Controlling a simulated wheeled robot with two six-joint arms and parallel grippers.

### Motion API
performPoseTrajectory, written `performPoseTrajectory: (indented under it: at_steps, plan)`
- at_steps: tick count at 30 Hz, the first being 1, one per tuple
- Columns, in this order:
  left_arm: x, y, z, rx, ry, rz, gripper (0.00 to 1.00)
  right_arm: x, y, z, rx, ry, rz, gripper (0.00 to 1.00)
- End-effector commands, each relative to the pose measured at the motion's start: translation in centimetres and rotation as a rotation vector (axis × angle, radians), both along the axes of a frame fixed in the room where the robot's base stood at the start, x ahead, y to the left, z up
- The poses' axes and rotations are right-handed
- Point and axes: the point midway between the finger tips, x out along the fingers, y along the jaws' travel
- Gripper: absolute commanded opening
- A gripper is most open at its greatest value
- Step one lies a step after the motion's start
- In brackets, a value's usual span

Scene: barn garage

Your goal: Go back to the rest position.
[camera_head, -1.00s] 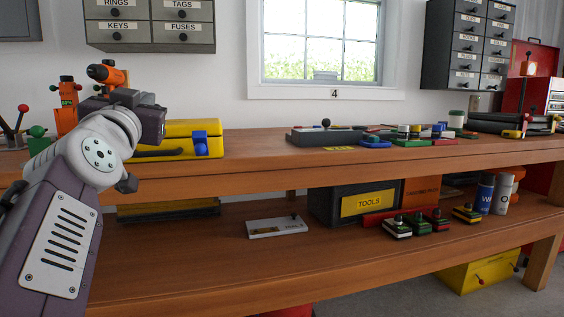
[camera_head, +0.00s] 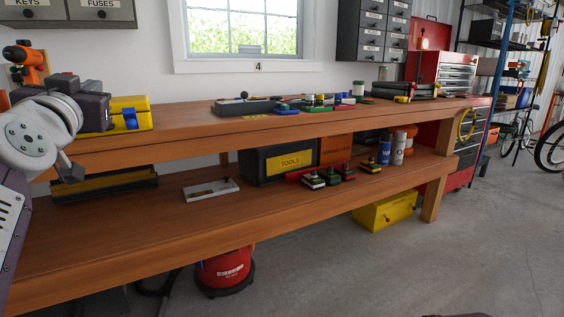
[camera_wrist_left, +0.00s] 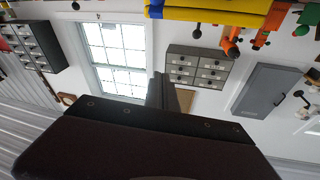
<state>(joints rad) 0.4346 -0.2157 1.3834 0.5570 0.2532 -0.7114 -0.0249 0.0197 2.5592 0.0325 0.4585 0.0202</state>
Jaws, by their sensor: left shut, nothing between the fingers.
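My left arm comes in at the left edge of the head view, its wrist (camera_head: 94,112) raised in front of the workbench (camera_head: 190,135). The jaws are hard to make out there. In the left wrist view my left gripper (camera_wrist_left: 160,88) is shut and empty, with its dark fingers pointing toward the wall. Nothing is seen touching it.
A yellow case (camera_head: 130,105) and an orange drill (camera_head: 24,55) are close behind the left wrist. The lower shelf holds a TOOLS box (camera_head: 285,161). A red vacuum (camera_head: 225,270) and a yellow box (camera_head: 385,210) stand underneath. Open concrete floor (camera_head: 450,270) lies at the right.

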Motion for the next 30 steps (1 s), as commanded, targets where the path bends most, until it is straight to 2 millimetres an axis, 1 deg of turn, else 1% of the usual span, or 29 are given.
performPoseTrajectory:
  at_steps: [1,4,8,9,11,12,14,15,17,18,20,21,23,24,26,27,29,30]
  plan:
    - [1.0,-0.6,-0.3,-0.009,0.029,-0.022,0.0,0.0,0.0,1.1,0.0,0.0,0.0,0.97]
    - [3.1,-1.9,-2.8,-0.025,0.106,-0.063,0.0,0.0,0.0,2.1,0.0,0.0,0.0,0.97]
    - [5.7,-4.0,-7.2,-0.045,0.235,-0.123,0.0,0.0,0.0,3.6,0.0,0.0,0.0,0.97]
    - [6.4,-4.8,-9.0,-0.055,0.284,-0.143,0.0,0.0,0.0,4.2,0.0,0.0,0.0,0.97]
    - [7.3,-6.1,-11.9,-0.071,0.363,-0.175,0.0,0.0,0.0,5.0,0.0,0.0,0.0,0.97]
    - [7.7,-7.3,-14.2,-0.084,0.425,-0.199,0.0,0.0,0.0,5.6,0.0,0.0,0.0,0.97]
    - [7.9,-9.1,-18.2,-0.105,0.535,-0.237,0.0,0.0,0.0,6.7,0.0,0.0,0.0,0.97]
    - [7.7,-10.6,-21.4,-0.122,0.622,-0.263,0.0,0.0,0.0,7.4,0.0,0.0,0.0,0.97]
    - [6.4,-12.7,-26.4,-0.149,0.762,-0.298,0.0,0.0,0.0,8.5,0.0,0.0,0.0,0.97]
    - [5.1,-14.0,-29.8,-0.165,0.859,-0.317,0.0,0.0,0.0,9.1,0.0,0.0,0.0,0.97]
    - [2.4,-15.5,-34.4,-0.191,0.996,-0.333,0.0,0.0,0.0,9.8,0.0,0.0,0.0,0.97]
    - [0.5,-16.3,-37.1,-0.207,1.08,-0.336,0.0,0.0,0.0,10.2,0.0,0.0,0.0,0.97]
    - [-2.6,-17.0,-40.5,-0.228,1.195,-0.333,0.0,0.0,0.0,10.5,0.0,0.0,0.0,0.97]
    - [-4.6,-17.2,-42.4,-0.242,1.263,-0.326,0.0,0.0,0.0,10.7,0.0,0.0,0.0,0.97]
    - [-7.6,-17.3,-44.9,-0.264,1.356,-0.306,0.0,0.0,0.0,10.8,0.0,0.0,0.0,0.97]
    - [-9.5,-17.2,-46.3,-0.28,1.412,-0.289,0.0,0.0,0.0,10.8,0.0,0.0,0.0,0.97]
    - [-12.3,-16.9,-48.2,-0.305,1.486,-0.257,0.0,0.0,0.0,10.7,0.0,0.0,0.0,0.97]
    - [-14.1,-16.7,-49.2,-0.324,1.532,-0.231,0.0,0.0,0.0,10.6,0.0,0.0,0.0,0.97]
